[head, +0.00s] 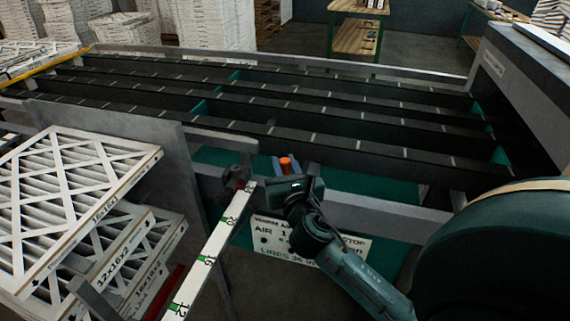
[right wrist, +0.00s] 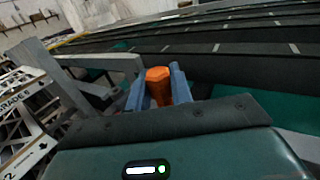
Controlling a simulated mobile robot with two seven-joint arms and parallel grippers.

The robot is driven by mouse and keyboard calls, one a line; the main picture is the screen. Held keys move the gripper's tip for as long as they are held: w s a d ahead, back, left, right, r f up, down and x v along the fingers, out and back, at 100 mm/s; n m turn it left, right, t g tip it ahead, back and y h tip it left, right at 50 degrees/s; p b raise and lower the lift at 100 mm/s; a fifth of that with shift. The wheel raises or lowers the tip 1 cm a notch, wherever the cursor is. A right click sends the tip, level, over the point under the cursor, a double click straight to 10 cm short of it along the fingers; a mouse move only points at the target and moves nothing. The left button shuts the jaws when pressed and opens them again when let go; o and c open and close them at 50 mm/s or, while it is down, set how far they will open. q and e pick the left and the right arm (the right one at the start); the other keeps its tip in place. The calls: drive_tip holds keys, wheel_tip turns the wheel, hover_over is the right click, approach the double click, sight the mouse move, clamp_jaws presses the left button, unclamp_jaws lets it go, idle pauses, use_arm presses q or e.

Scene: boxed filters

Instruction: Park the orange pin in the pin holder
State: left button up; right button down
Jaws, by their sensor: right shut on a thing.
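The orange pin (head: 286,163) stands between the fingers of my right gripper (head: 287,169), near the front rail of the black-lane conveyor. In the right wrist view the orange pin (right wrist: 158,86) shows its faceted orange head between the two blue-grey fingers of my right gripper (right wrist: 158,90), which is shut on it. The lower part of the pin is hidden by the gripper. I cannot single out the pin holder for sure; a dark block with a reddish top (head: 237,176) sits at the far end of the ruler, left of the gripper. My left gripper is not in view.
A white numbered ruler (head: 205,257) runs from the front toward the rail. Stacked filters (head: 70,200) stand at left beside a grey panel (head: 150,170). A white sign (head: 345,248) hangs below the rail. Conveyor lanes (head: 300,115) behind are empty.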

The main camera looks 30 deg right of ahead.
drive_tip(key=shift+f+b, duration=0.65)
drive_tip(key=shift+f, duration=0.35)
drive_tip(key=c, duration=1.2)
unclamp_jaws()
drive_tip(key=shift+o, duration=0.2)
drive_tip(key=b+v, duration=0.2)
drive_tip(key=v, duration=1.1)
drive_tip(key=shift+a, duration=0.1)
